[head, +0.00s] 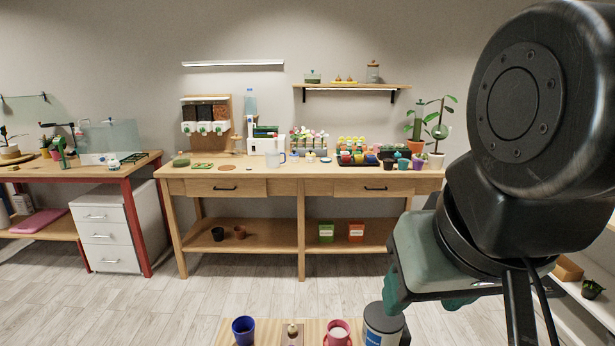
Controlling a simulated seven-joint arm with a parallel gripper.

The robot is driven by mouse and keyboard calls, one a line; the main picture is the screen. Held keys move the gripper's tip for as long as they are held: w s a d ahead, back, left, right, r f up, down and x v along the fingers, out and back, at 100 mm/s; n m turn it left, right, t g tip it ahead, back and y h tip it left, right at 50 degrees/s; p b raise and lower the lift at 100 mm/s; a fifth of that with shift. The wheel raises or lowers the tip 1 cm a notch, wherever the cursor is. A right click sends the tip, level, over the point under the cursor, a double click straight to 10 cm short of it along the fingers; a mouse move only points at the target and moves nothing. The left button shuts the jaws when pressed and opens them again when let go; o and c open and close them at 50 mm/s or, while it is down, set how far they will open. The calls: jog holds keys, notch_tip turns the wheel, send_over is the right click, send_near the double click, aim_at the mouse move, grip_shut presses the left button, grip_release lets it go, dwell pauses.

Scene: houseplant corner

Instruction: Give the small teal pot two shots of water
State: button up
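A small teal pot (403,164) appears at the right end of the far workbench, between a dark pot and a purple pot; it is tiny in this view. My gripper (424,302) hangs at the lower right, far in front of the bench. Its green fingers look apart, with nothing seen between them. Part of it is hidden by my arm.
A near table (262,332) at the bottom edge holds a blue cup (244,330), a pink mug (337,333) and a grey canister (382,326) close below my gripper. A black tray (358,162) of small pots and tall plants crowd the bench's right end. Open floor lies between.

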grip_shut()
dwell(1.2)
